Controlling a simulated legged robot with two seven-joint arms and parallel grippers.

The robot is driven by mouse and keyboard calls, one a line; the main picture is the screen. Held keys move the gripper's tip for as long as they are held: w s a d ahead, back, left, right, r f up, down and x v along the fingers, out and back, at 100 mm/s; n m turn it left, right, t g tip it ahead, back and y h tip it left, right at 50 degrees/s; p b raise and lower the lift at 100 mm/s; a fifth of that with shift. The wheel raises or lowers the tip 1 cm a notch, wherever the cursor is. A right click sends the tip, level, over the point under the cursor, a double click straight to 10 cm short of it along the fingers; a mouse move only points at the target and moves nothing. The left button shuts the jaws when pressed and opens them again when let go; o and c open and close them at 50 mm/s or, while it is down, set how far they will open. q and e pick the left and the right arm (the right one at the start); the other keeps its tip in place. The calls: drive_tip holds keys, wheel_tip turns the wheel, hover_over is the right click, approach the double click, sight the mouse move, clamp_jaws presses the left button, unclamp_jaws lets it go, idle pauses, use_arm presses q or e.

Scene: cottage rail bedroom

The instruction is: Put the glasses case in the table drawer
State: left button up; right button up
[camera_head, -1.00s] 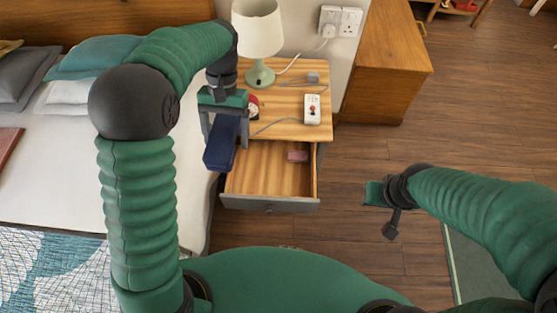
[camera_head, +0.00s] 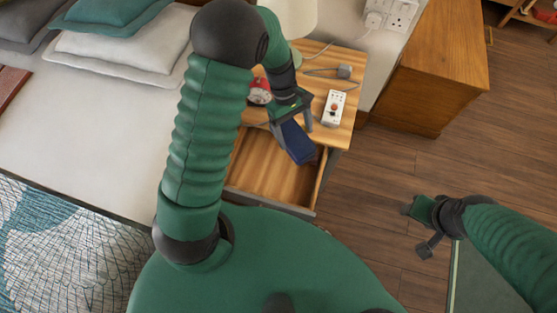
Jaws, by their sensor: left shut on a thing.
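The dark blue glasses case (camera_head: 297,143) is held in my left gripper (camera_head: 292,118), whose fingers are shut on it. The case hangs tilted over the back right part of the open table drawer (camera_head: 262,172). I cannot tell whether the case touches the drawer. The drawer's wooden floor shows bare at the left and front. My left arm hides part of its left side. My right gripper (camera_head: 420,228) is over the floor to the right, away from the table; its fingers look spread apart with nothing between them.
The bed (camera_head: 95,110) is at the left. A wooden cabinet (camera_head: 430,75) stands at the right, with clear floor before it.

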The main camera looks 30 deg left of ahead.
use_arm(q)
drive_tip(key=s+a+f+n+t+b, duration=0.3)
drive_tip(key=s+a+f+n, duration=0.1)
drive_tip(key=f+n, duration=0.45)
drive_tip(key=b, duration=0.4)
hover_over(282, 168)
drive_tip(key=a, duration=0.2)
drive_tip(key=shift+m, duration=0.25)
drive_tip(key=f, duration=1)
drive_tip(key=shift+s, duration=0.25)
drive_tip(key=shift+f, duration=0.2)
drive_tip(key=shift+r, duration=0.1)
drive_tip(key=o, duration=1.5)
